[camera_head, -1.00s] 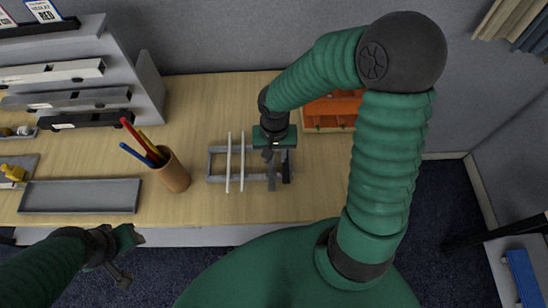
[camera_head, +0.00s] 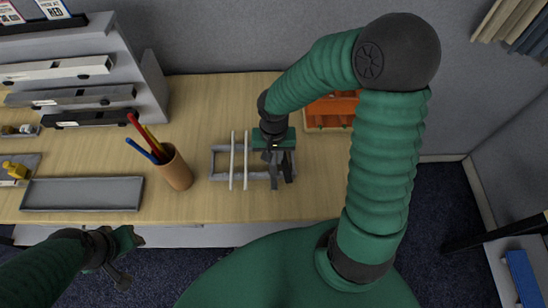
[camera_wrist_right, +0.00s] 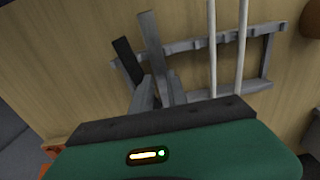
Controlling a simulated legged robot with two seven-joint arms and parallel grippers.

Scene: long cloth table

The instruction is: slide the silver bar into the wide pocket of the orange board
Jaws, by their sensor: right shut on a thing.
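My right gripper (camera_head: 273,158) points down over a grey rack (camera_head: 222,176) on the table. In the right wrist view its fingers (camera_wrist_right: 158,92) are shut on the silver bar (camera_wrist_right: 151,40), which slants across the rack's rail. The silver bar also shows in the head view (camera_head: 274,184). The orange board (camera_head: 330,112) stands behind and to the right of the rack, partly hidden by my right arm; I cannot pick out its wide pocket. My left gripper (camera_head: 128,258) is at the lower left, off the table's front edge; its finger opening is unclear.
A black bar (camera_wrist_right: 127,62) lies beside the silver bar, and two white rods (camera_wrist_right: 212,50) cross the rack. A pen cup (camera_head: 176,172) stands left of the rack, with a grey tray (camera_head: 82,194) farther left. Table right of the rack is clear.

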